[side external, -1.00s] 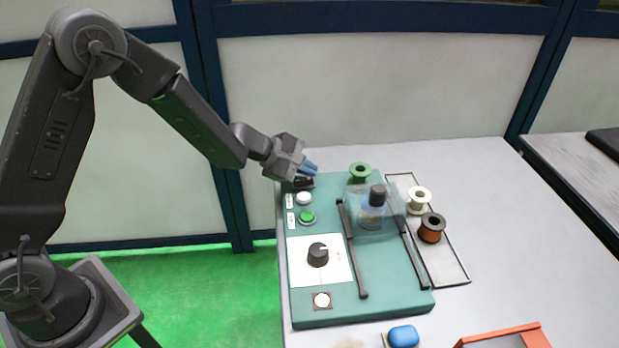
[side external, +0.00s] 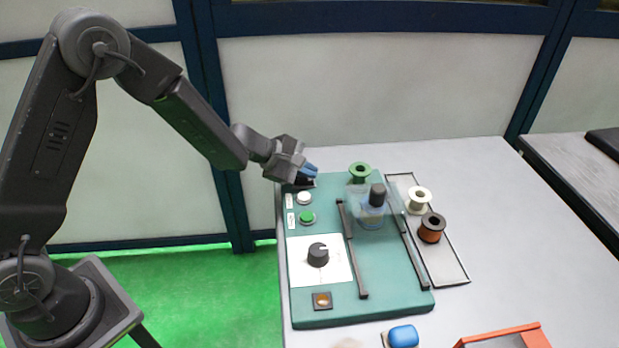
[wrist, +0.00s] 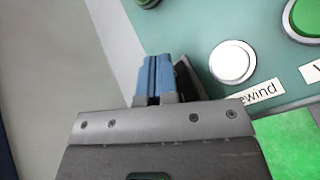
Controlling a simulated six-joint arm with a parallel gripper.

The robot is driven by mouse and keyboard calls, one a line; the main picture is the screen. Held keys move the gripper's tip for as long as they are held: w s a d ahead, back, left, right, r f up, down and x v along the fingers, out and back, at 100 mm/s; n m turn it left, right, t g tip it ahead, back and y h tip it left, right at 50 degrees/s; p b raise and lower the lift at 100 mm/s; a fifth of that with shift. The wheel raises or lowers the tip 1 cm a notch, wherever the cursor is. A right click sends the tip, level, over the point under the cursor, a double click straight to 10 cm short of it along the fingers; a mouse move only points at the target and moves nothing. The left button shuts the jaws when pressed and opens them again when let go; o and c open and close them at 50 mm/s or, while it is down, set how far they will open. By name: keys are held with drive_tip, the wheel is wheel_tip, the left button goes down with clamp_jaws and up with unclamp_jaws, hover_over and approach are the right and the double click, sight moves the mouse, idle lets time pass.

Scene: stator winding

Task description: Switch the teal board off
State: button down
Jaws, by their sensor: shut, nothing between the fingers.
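The teal board (side external: 385,270) lies on the grey table. At its back left corner is a dark switch block (side external: 303,184), partly covered by my gripper (side external: 311,170). My gripper is shut and empty, its blue fingers low over that corner. In the wrist view the closed blue fingers (wrist: 154,78) are beside a dark edge of the switch block (wrist: 192,72); I cannot tell whether they touch or how the switch is set. A small square lamp (side external: 322,301) at the board's front left looks dull amber.
Along the board's left side are a white button (side external: 304,198), a green button (side external: 307,217) and a black knob (side external: 318,255). Spools (side external: 431,228) stand to the right. A blue object (side external: 403,336) lies in front.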

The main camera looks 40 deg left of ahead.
sight(303, 181)
drive_tip(key=shift+s+a+r, duration=0.1)
drive_tip(key=shift+r, duration=0.55)
drive_tip(key=shift+s+a+r, duration=0.1)
drive_tip(key=shift+a+r, duration=0.05)
drive_tip(key=shift+r, duration=1.1)
drive_tip(key=shift+s+a+r, duration=0.1)
drive_tip(key=shift+r, duration=1.15)
drive_tip(key=shift+r, duration=0.1)
drive_tip(key=s+d+r+m+g, duration=0.3)
drive_tip(key=s+d+r+m, duration=0.1)
drive_tip(key=s+r+m, duration=0.85)
drive_tip(key=s+a+m+y, duration=0.3)
drive_tip(key=s+a, duration=0.1)
drive_tip(key=s, duration=0.5)
drive_tip(key=s+a+m+y, duration=0.3)
drive_tip(key=s+a+y, duration=0.1)
drive_tip(key=s, duration=0.5)
drive_tip(key=shift+s+a+m, duration=0.15)
drive_tip(key=shift+s+m, duration=0.15)
drive_tip(key=shift+m, duration=0.05)
